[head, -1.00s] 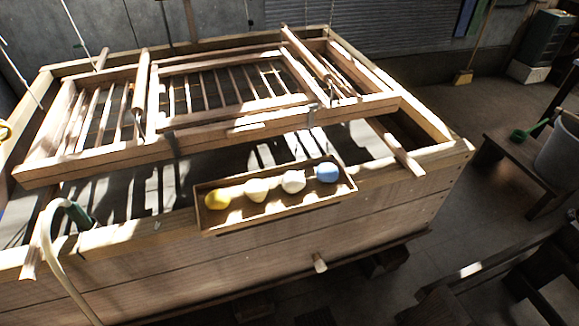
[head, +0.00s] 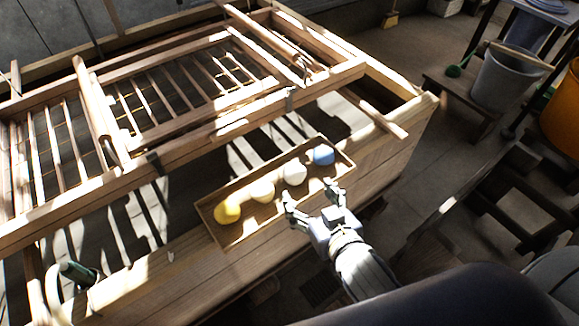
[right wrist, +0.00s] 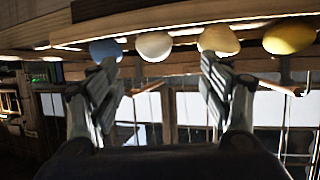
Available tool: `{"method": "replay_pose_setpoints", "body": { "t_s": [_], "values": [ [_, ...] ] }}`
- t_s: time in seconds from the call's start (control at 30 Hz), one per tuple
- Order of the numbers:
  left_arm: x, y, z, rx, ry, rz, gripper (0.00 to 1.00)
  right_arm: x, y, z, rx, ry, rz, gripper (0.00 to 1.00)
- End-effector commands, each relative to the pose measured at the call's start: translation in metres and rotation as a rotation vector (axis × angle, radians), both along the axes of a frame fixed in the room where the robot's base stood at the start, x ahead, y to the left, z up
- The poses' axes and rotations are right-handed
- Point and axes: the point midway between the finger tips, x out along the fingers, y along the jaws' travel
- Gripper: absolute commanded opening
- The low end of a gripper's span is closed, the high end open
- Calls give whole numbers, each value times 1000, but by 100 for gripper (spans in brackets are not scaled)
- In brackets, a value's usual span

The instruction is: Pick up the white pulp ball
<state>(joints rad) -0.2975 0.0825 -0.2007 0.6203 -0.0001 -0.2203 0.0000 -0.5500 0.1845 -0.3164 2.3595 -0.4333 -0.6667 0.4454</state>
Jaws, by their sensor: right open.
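The white pulp ball (head: 294,173) sits in a shallow wooden tray (head: 208,218), between a cream ball (head: 262,191) and a blue ball (head: 322,155). My right gripper (head: 310,191) is open and empty at the tray's near side, its fingers pointing toward the white ball. In the right wrist view the white ball (right wrist: 154,46) shows beyond the gap between the two open fingers (right wrist: 157,68), apart from both. The blue ball (right wrist: 105,50) shows near the left fingertip and the cream ball (right wrist: 218,40) near the right one. My left gripper is out of view.
A yellow ball (head: 227,211) lies at the tray's left end. The tray rests on the near rim of a large wooden vat (head: 170,262). A slatted wooden frame (head: 190,128) hangs over it behind the tray. Buckets (head: 503,76) and stools stand at the right.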

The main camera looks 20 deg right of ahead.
Motion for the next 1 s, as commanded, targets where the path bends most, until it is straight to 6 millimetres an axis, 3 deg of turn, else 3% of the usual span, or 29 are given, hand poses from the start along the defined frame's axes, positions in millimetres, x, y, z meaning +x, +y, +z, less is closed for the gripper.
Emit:
{"method": "replay_pose_setpoints", "body": {
  "t_s": [0.3,0.57,1.0],
  "values": [
    [-6,-6,7,-7,7,1,40,39,4,-13,0,-7,1,72],
    [-5,-6,11,-7,6,2,40,55,4,-20,0,-6,1,72],
    [-2,-2,23,-3,3,2,40,97,4,-39,1,-5,2,72]
  ]
}}
